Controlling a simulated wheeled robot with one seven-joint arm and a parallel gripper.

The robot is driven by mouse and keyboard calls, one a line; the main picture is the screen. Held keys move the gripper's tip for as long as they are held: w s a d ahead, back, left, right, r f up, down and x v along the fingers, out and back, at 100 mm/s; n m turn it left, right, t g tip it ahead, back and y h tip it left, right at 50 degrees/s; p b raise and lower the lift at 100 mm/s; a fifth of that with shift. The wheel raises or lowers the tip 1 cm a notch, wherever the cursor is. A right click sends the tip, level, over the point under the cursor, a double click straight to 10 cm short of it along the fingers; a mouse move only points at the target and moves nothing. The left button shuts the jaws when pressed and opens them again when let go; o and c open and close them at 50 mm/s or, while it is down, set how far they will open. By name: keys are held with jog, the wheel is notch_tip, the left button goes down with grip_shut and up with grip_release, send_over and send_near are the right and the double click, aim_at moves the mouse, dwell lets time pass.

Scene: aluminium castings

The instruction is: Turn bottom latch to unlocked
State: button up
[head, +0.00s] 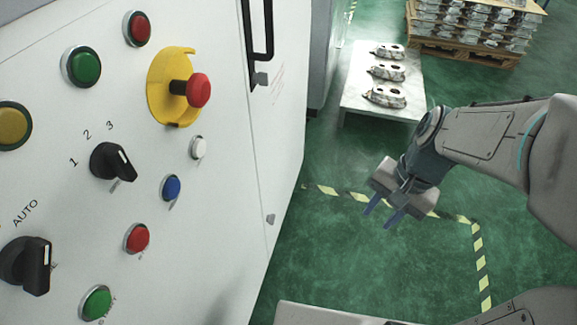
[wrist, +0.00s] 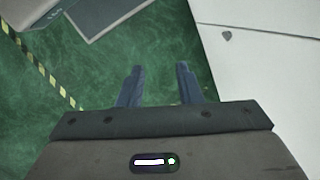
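The bottom latch (head: 270,218) is a small grey piece low on the white cabinet front, near its right edge in the head view. It also shows in the wrist view (wrist: 227,36), at the upper right on the white panel. It is too small to tell which way it is turned. My gripper (head: 382,212) hangs over the green floor, to the right of the latch and apart from it. Its two blue-grey fingers are spread with nothing between them, as the wrist view (wrist: 159,70) also shows.
The white cabinet (head: 225,200) carries buttons, black selectors and a red emergency stop (head: 199,90). Another grey latch (head: 261,79) sits higher, beside a black handle (head: 268,40). A table (head: 355,103) with castings and a loaded pallet (head: 460,52) stand behind. Floor around my gripper is clear.

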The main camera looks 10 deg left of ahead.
jog(key=w+a+f+m+g+y+b, duration=0.1)
jog(key=w+a+f+m+y+b, duration=0.2)
jog(key=f, duration=0.4)
jog(key=w+a+f+m+g+y+b, duration=0.2)
jog(key=a+f+m+b, duration=0.1)
jog(key=f+m, duration=0.3)
jog(key=w+a+f+m+g+y+b, duration=0.1)
jog(key=w+a+f+m+y+b, duration=0.2)
jog(key=f, duration=0.5)
jog(key=m+t+y+b, duration=0.65)
jog(key=m+b, duration=0.25)
jog(key=m, duration=0.5)
send_near(271, 219)
jog(key=w+a+f+b, duration=0.1)
jog(key=a+b, duration=0.1)
jog(key=a, duration=0.6)
jog(key=shift+w+y, duration=0.15)
jog(key=shift+y, duration=0.3)
jog(key=shift+d, duration=0.1)
jog(key=c, duration=0.7)
